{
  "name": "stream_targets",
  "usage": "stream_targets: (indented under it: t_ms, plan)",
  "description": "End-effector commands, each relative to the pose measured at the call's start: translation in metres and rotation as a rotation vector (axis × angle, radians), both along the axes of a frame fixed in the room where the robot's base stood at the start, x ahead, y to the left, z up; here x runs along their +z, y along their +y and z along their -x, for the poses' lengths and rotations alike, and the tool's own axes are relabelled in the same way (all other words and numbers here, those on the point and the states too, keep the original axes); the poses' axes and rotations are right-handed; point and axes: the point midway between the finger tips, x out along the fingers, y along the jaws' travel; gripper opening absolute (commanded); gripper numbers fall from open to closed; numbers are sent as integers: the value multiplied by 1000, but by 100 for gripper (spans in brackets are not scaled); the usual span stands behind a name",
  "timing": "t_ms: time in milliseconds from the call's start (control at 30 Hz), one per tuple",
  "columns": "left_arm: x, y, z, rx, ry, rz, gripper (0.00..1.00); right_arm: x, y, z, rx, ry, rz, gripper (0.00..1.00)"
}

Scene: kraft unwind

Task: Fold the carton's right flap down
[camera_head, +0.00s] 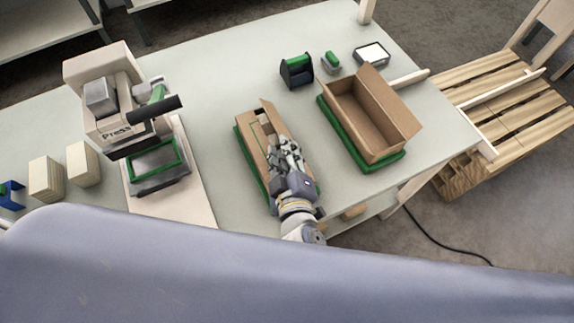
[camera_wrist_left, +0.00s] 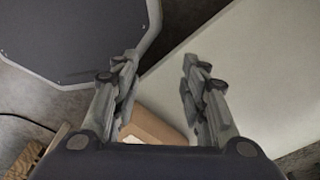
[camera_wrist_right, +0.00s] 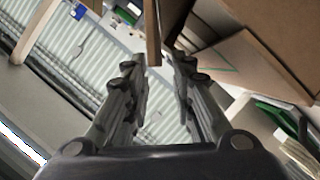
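A brown carton (camera_head: 252,137) lies in a green tray (camera_head: 239,146) at the middle of the table, with a flap (camera_head: 269,114) standing up at its far end. My right gripper (camera_head: 285,148) is over the carton and hides much of its right side. In the right wrist view my right gripper (camera_wrist_right: 158,75) has its fingers apart, with a narrow brown cardboard edge (camera_wrist_right: 152,32) showing beyond and between them; contact cannot be told. My left gripper (camera_wrist_left: 160,68) is open and empty in its wrist view; it is not seen in the head view.
A second, open carton (camera_head: 345,108) stands in another green tray (camera_head: 392,163) to the right. A press (camera_head: 105,100) and cream blocks (camera_head: 83,164) are at the left. A black and green tape dispenser (camera_head: 297,71) stands at the back. Bare table lies between press and carton.

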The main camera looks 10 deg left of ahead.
Motion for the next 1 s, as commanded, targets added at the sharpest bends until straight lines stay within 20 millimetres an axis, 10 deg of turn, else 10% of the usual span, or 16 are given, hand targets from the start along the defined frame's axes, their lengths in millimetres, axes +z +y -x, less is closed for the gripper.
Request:
stream_targets:
  t_ms: [367,1000]
  plan:
    - [0,-1,0,0,0,1,40,15,-17,53,1,1,0,23]
    - [0,-1,-3,0,-4,1,23,15,-18,57,2,3,1,23]
